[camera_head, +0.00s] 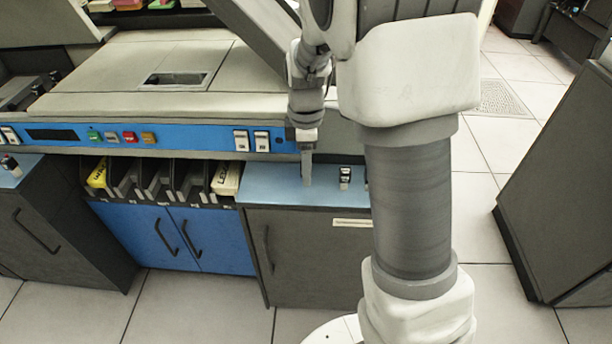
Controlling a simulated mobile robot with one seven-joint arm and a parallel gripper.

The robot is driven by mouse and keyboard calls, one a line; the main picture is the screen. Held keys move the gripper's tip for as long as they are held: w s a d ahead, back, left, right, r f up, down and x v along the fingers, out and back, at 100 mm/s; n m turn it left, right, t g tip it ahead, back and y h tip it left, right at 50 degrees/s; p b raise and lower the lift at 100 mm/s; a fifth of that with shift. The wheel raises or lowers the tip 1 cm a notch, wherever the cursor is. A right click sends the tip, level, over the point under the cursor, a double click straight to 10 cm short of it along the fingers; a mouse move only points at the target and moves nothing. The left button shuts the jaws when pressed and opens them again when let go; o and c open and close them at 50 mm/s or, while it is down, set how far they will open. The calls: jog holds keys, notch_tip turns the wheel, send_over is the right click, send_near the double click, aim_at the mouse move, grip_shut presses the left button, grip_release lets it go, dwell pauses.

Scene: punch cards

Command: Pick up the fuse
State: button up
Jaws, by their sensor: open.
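My gripper (307,168) points down over the blue top of a grey cabinet (270,190), in front of the machine's blue panel. Its jaws are open, seen edge-on, and I see nothing held between them. A small black and white upright object (345,177), possibly the fuse, stands on the blue top just right of the gripper, apart from it. Its details are too small to make out. Part of another small dark thing shows at the edge of my arm, which hides the rest of it.
The grey machine (165,105) has a blue front panel with buttons and switches just behind the gripper. Slots with dark dividers (155,180) sit left, above blue doors (175,238). A similar small object (10,165) stands far left. A dark cabinet (570,190) is right; tiled floor lies between.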

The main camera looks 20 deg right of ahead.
jog(key=shift+f, duration=0.2)
grip_shut()
jog(key=shift+r, duration=0.1)
